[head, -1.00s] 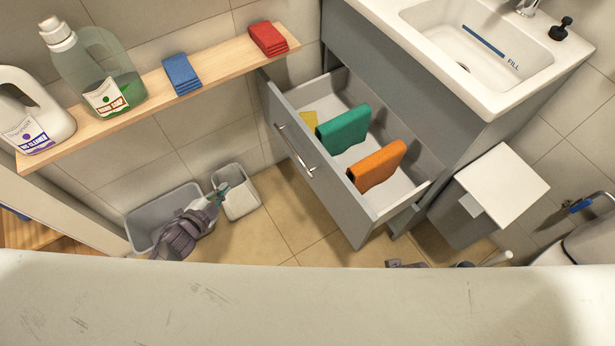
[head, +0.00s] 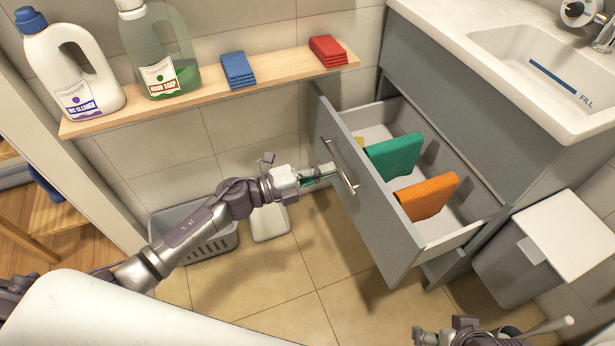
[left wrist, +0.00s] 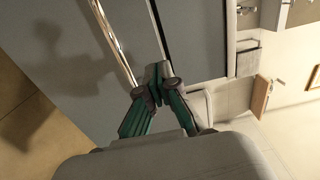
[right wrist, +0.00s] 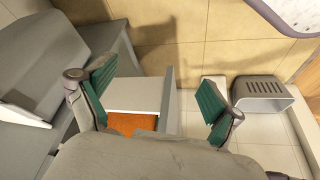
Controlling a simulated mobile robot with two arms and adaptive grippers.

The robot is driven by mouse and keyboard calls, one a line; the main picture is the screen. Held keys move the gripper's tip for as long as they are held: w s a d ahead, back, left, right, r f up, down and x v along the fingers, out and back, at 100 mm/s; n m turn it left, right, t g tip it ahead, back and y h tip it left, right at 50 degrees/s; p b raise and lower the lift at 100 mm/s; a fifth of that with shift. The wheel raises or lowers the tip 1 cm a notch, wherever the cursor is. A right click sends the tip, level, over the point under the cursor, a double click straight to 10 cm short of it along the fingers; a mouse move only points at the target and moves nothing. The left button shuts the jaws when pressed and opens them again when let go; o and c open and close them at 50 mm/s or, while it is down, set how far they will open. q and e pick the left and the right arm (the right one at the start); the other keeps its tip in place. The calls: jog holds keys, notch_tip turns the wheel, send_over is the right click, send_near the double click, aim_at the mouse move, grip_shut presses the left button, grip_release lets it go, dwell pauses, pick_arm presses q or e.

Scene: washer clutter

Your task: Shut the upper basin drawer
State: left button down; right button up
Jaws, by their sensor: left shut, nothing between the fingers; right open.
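The upper basin drawer (head: 378,205) is grey and stands pulled open under the basin. Its long metal handle (head: 340,166) is on the front panel. Green (head: 393,156) and orange (head: 428,196) folded cloths stand inside, with a bit of yellow behind. My left gripper (head: 330,171) is shut and empty, its tips close to the handle; I cannot tell whether they touch. In the left wrist view the shut fingers (left wrist: 158,75) point at the grey front beside the handle bar (left wrist: 112,40). My right gripper (right wrist: 155,95) is open and empty, with the drawer and orange cloth below it.
A wooden shelf (head: 215,92) on the wall holds two bottles and blue and red cloths. A grey basket (head: 215,243) and a small white bin (head: 270,222) stand on the floor. A lidded bin (head: 560,240) stands right of the cabinet.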

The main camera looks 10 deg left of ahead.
aim_at(361, 160)
pick_arm(q)
jog(key=x, duration=0.5)
jog(key=shift+b, duration=0.3)
jog(key=shift+w+d, duration=0.5)
jog(key=shift+d, duration=0.1)
pick_arm(e)
jog(key=w+t, duration=0.1)
jog(key=w+a+r, duration=0.1)
jog(key=w, duration=0.1)
jog(key=w+t, duration=0.1)
jog(key=shift+w+a+r+t+y, duration=0.15)
jog(key=shift+w+a+t+y, duration=0.05)
jog(key=shift+a+t+y, duration=0.1)
pick_arm(q)
jog(key=shift+d, duration=0.1)
pick_arm(e)
jog(key=shift+d, duration=0.15)
